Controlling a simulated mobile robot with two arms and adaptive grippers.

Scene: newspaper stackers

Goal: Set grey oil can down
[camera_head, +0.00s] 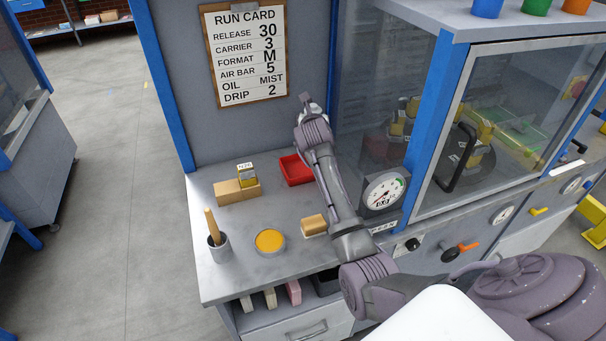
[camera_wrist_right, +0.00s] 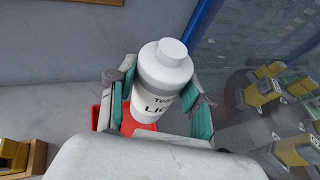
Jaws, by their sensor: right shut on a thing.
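My right gripper (camera_wrist_right: 163,95) is shut on a light grey, nearly white oil can (camera_wrist_right: 164,72) with a cap and partly readable dark lettering. Its teal-padded fingers sit on either side of the can. In the head view my right arm reaches over the bench to the gripper (camera_head: 309,118) near the back panel; the can is largely hidden there. A red tray (camera_head: 295,171) lies on the bench below, partly behind my arm; it also shows below the can in the right wrist view (camera_wrist_right: 97,118). Whether the can touches anything below is hidden. My left gripper is not in view.
The grey bench (camera_head: 215,278) carries a wooden block holder (camera_head: 229,194), a grey cup with a wooden handle (camera_head: 219,250), a yellow-filled dish (camera_head: 270,242) and a brush-like block (camera_head: 314,226). A gauge (camera_head: 384,191) and glass cabinet stand right. A run card (camera_head: 247,52) hangs behind.

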